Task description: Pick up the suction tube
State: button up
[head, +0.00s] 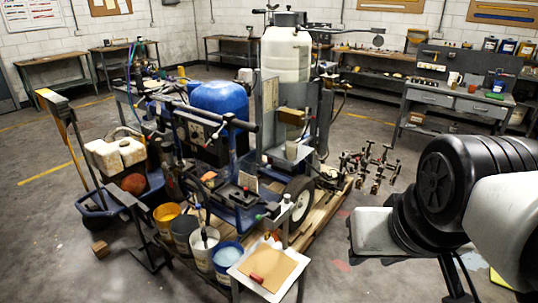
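I cannot single out the suction tube for certain. A dark, upright tube-like piece (204,236) stands in a white bucket (200,258) at the front of the line striper (222,100), and it may be the suction tube. Its lower end is hidden in the bucket. My arm shows large at the right edge, and my gripper is out of view.
A yellow bucket (166,212) and a blue bucket (228,256) stand in the same row. A tray with a tan sheet (285,264) is right of them. A mop bucket (98,207) is left. A grey workbench (455,103) stands back right. Concrete floor is open front left.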

aim_at(203, 231)
jog(key=i+j+z, duration=0.1)
jog(key=j+z, duration=0.25)
jog(key=j, duration=0.15)
jog(key=i+j+z, duration=0.1)
jog(key=j+z, duration=0.25)
jog(key=j, duration=0.15)
jog(key=j+z, duration=0.3)
jog(key=j, duration=1.7)
jog(key=k+j, duration=0.15)
jog(key=j, duration=0.75)
jog(key=j+z, duration=0.1)
jog(key=j, duration=0.8)
